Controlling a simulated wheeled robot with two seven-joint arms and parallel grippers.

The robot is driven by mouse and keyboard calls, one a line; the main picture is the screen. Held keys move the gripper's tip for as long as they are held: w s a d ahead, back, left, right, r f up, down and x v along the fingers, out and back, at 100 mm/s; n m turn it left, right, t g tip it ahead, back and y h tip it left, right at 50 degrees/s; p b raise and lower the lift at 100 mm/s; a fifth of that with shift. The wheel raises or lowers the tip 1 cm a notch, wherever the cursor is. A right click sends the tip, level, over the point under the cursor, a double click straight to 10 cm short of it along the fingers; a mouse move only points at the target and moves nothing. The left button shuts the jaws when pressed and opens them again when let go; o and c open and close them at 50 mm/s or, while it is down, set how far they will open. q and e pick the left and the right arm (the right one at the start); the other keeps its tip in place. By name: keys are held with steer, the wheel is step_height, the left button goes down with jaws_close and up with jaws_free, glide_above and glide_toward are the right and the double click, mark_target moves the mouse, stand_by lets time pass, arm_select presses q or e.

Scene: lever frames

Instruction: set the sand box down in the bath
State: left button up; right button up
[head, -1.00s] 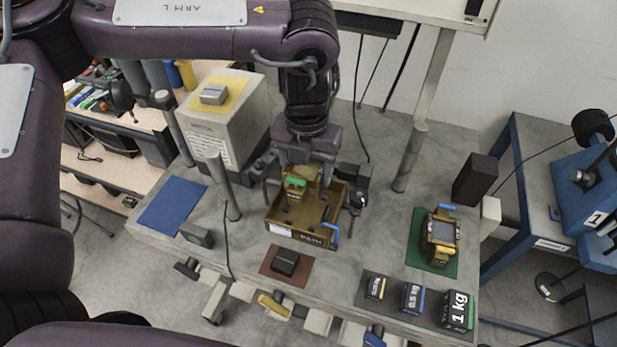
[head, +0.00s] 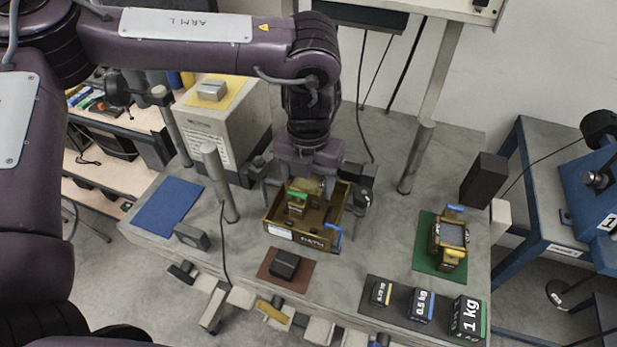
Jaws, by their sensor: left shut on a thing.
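The bath (head: 292,235) is an open brass-coloured tray with a label and a blue handle at its front right corner, standing on the grey bench. My left gripper (head: 318,181) points down over it. It is shut on a small brass-coloured box with a green part (head: 298,197), which I take to be the sand box. The box is within the bath's outline; its underside is hidden, so I cannot tell whether it touches the floor. A similar brass-coloured box with a blue handle and dark top (head: 452,235) stands on a green mat (head: 425,262). My right gripper is out of view.
A dark block (head: 285,264) sits on a brown mat just in front of the bath. Several labelled weights (head: 421,305) stand at the front right. Metal posts (head: 220,183) and a beige cabinet (head: 215,130) flank the left. A blue mat (head: 167,207) is bare.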

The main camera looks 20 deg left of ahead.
mark_target(310, 214)
arm_select(q)
steer(key=shift+f+b, duration=1.7)
steer(key=shift+f, duration=1.2)
steer(key=shift+s+f, duration=0.1)
steer(key=shift+s+f, duration=0.1)
steer(key=shift+f, duration=0.05)
steer(key=o, duration=1.1)
steer(key=shift+o, duration=0.9)
steer(key=shift+d, duration=0.3)
steer(key=shift+f, duration=0.1)
steer(key=shift+a+r, duration=0.2)
steer(key=shift+r, duration=0.2)
steer(key=r, duration=0.5)
steer(key=d+r, duration=0.1)
steer(key=r, duration=0.1)
steer(key=shift+r+b, duration=0.35)
steer(key=shift+r, duration=0.05)
steer(key=shift+a, duration=0.1)
